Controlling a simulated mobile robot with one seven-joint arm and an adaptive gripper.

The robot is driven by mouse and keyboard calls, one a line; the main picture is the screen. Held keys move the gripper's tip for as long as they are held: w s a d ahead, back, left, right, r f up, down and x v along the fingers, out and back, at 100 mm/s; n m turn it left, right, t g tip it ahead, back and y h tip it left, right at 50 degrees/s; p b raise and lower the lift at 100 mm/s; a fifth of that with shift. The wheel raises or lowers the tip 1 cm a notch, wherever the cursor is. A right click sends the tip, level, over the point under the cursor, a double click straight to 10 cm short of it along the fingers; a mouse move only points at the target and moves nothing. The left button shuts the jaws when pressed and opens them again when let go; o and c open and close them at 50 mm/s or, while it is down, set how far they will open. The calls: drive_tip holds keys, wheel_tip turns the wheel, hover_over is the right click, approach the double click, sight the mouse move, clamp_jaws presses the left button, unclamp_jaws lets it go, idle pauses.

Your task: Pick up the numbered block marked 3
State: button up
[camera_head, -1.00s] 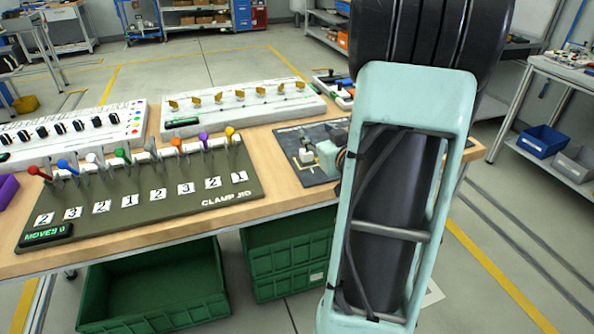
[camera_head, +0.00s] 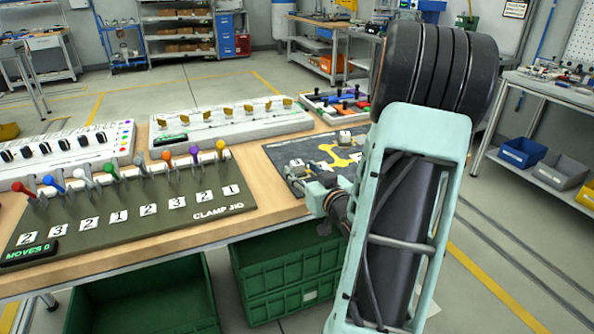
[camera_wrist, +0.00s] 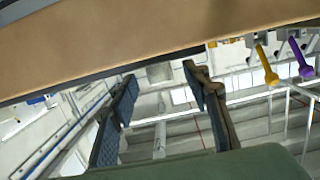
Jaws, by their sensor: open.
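No block with a readable 3 shows in these frames. In the head view a dark mat (camera_head: 281,152) with yellow markings lies on the right part of the bench. A small pale block (camera_head: 345,136) sits at its far side, too small to read. Another pale shape (camera_head: 296,167) is near the mat's left side, close to my gripper; I cannot tell what it is. My gripper (camera_wrist: 160,98) is open and empty in the wrist view, with the bench edge above its fingers. In the head view my arm hides part of the mat.
A clamp jig (camera_head: 130,228) with coloured levers and number labels, several marked 2 and 3, fills the bench's front left. White switch panels (camera_head: 232,125) stand behind. A red and blue lever box (camera_head: 340,103) is behind the mat. Green crates (camera_head: 285,275) stand below the bench.

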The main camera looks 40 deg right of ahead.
sight(299, 168)
drive_tip(key=x, duration=0.4)
drive_tip(key=shift+f, duration=0.2)
drive_tip(key=c, duration=0.9)
drive_tip(key=shift+c, duration=0.6)
drive_tip(key=shift+r, duration=0.2)
